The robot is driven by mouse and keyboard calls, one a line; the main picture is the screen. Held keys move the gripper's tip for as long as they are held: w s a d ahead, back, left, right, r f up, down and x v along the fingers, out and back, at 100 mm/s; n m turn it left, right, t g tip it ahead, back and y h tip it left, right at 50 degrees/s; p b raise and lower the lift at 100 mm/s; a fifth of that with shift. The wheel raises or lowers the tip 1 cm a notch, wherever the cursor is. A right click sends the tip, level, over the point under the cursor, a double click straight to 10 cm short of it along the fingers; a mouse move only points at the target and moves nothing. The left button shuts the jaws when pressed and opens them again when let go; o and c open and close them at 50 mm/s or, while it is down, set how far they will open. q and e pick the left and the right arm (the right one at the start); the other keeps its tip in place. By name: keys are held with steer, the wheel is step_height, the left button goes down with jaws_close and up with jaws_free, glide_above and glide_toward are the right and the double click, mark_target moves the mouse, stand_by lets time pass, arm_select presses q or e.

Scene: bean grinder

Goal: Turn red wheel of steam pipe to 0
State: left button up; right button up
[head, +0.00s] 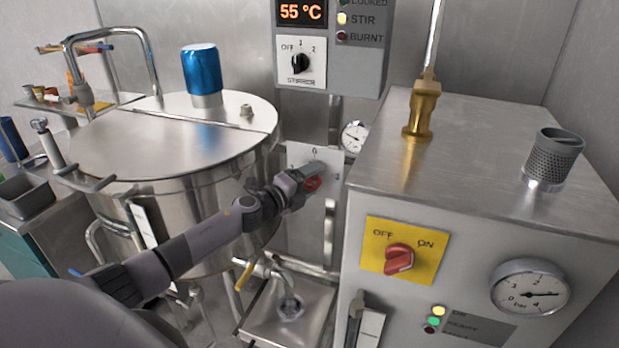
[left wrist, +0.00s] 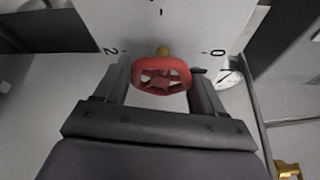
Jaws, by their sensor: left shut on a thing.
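The red wheel (head: 313,183) of the steam pipe sits in front of a white plate (head: 300,157) with number marks, between the steel kettle and the grey cabinet. My left gripper (head: 311,178) is at the wheel and covers much of it in the head view. In the left wrist view the red wheel (left wrist: 161,76) lies between the two fingers of my left gripper (left wrist: 162,88), which is shut on it. The plate shows a 2 at left and a 0 at right in this view. My right gripper is not in view.
The steel kettle (head: 180,135) with a blue motor (head: 201,70) stands left of the wheel. The grey cabinet (head: 480,140) with a red OFF/ON switch (head: 399,259) stands close at right. A control box (head: 330,45) hangs above, and a small gauge (head: 355,136) is beside the plate.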

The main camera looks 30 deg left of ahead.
arm_select(q)
steer(key=shift+f+m, duration=0.1)
steer(key=shift+m, duration=0.2)
stand_by(0.4)
steer(key=o, duration=1)
steer(key=shift+c, duration=0.2)
steer(key=shift+s, duration=0.1)
steer(key=s+a, duration=0.1)
steer(key=s, duration=0.6)
steer(key=shift+r, duration=0.4)
steer(key=s+d+f+n+g, duration=0.3)
steer(key=s+d+f+n, duration=0.7)
steer(key=s, duration=0.3)
steer(key=s+d+f+n+g, duration=0.3)
steer(key=s+d+f+n, duration=0.7)
steer(key=s, duration=0.3)
steer(key=shift+s+f, duration=0.25)
steer(key=shift+s, duration=0.1)
